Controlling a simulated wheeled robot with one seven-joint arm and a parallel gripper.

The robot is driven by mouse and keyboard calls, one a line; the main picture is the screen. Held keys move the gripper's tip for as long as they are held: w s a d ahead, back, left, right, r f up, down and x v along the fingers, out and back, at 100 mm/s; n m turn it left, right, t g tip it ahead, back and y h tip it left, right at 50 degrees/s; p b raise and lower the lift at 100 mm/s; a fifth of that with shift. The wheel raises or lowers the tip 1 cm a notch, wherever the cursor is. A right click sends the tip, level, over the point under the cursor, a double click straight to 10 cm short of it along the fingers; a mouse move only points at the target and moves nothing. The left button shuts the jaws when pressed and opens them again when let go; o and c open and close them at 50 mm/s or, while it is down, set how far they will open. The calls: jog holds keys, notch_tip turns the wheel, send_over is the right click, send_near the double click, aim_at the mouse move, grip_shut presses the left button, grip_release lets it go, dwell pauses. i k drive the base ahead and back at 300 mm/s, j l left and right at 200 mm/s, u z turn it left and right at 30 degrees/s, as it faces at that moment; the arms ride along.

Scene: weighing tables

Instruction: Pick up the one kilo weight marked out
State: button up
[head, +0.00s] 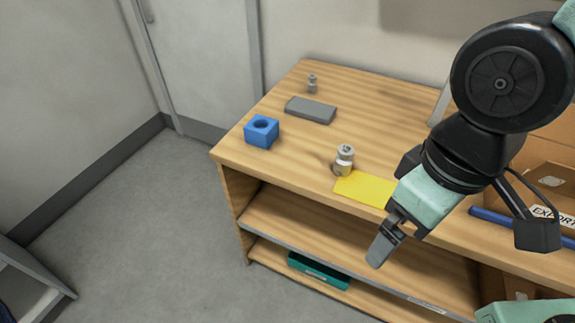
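A metal weight (344,160) with a knobbed top and a pale band stands upright on the wooden table, at the far left edge of a yellow sheet (361,188). A smaller grey weight (312,85) stands near the table's back edge. I cannot read a mark on either weight. My gripper (379,250) points down in front of the table's front edge, to the right of and nearer than the banded weight, and apart from it. Its fingers overlap in this view, so its opening is hidden. No object shows at its tip.
A blue block with a round hole (262,132) and a flat grey slab (311,110) lie on the table's left part. A cardboard box (549,182) and a blue bar (492,216) are at the right. A teal case (319,271) lies on the lower shelf.

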aim_at(343, 161)
jog(key=u, duration=0.2)
jog(key=i+j, duration=0.2)
jog(key=j, duration=0.2)
jog(key=i+j+z, duration=0.15)
jog(key=j+z, duration=0.15)
jog(key=z, duration=0.15)
jog(key=i+j+z, duration=0.1)
jog(key=j+z, duration=0.4)
jog(key=l+z, duration=0.15)
jog(key=z, duration=0.9)
